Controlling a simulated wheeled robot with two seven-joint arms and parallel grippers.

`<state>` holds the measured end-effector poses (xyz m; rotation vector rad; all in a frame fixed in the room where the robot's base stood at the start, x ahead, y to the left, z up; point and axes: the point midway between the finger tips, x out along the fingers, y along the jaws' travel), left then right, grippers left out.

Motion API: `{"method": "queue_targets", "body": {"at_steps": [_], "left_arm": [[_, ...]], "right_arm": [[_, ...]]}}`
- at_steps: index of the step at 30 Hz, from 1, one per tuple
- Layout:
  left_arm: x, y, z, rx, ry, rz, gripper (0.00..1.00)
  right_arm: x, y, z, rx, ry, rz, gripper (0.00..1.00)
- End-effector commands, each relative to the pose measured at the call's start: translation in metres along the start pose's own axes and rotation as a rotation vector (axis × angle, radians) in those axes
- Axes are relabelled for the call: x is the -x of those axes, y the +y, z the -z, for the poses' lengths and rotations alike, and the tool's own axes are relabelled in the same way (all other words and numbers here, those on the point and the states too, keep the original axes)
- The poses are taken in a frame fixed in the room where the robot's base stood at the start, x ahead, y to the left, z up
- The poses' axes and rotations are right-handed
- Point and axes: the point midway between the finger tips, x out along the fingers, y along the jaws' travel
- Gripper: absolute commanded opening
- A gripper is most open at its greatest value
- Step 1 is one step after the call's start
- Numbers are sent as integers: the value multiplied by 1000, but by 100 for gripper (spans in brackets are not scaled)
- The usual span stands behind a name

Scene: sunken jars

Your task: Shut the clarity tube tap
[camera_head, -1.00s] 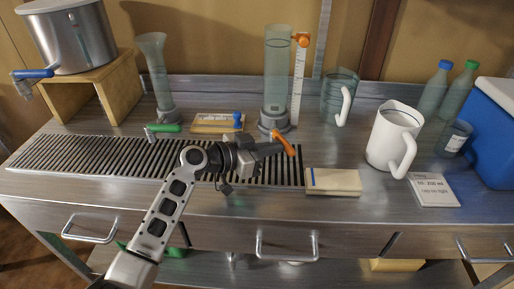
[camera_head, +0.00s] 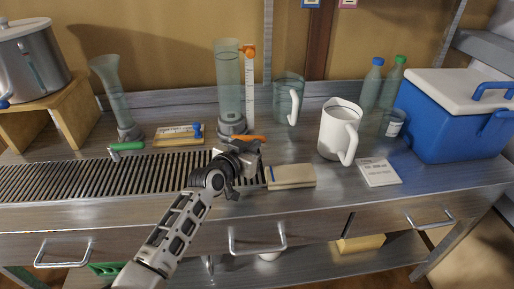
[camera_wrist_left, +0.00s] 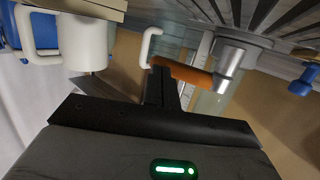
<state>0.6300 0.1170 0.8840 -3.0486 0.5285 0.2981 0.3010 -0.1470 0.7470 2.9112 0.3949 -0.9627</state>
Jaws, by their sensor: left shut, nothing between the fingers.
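The clarity tube (camera_head: 229,85) is a tall clear cylinder on a grey base, upright at the back of the bench beside a white ruler. Its orange tap lever (camera_head: 250,138) is low on the front of the base and points right, across the tube. The lever also shows in the wrist view (camera_wrist_left: 190,74), beside the metal tap body (camera_wrist_left: 231,62). My left gripper (camera_head: 252,150) is shut and empty, just in front of the lever. In the wrist view its fingertips (camera_wrist_left: 160,76) overlap the lever's free end; I cannot tell whether they touch. My right gripper is out of view.
A slatted drain (camera_head: 60,180) lies left of my gripper. A flared tube (camera_head: 113,90) with a green-handled tap (camera_head: 127,146) stands left. A blue cooler (camera_head: 450,115) stands far right.

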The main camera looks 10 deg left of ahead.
Motion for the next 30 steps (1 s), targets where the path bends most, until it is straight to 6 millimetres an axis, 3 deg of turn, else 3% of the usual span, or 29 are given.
{"method": "queue_targets", "body": {"at_steps": [30], "left_arm": [[-9, -10, 2, 3, -1, 18, 0]], "right_arm": [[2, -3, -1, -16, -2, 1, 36]]}}
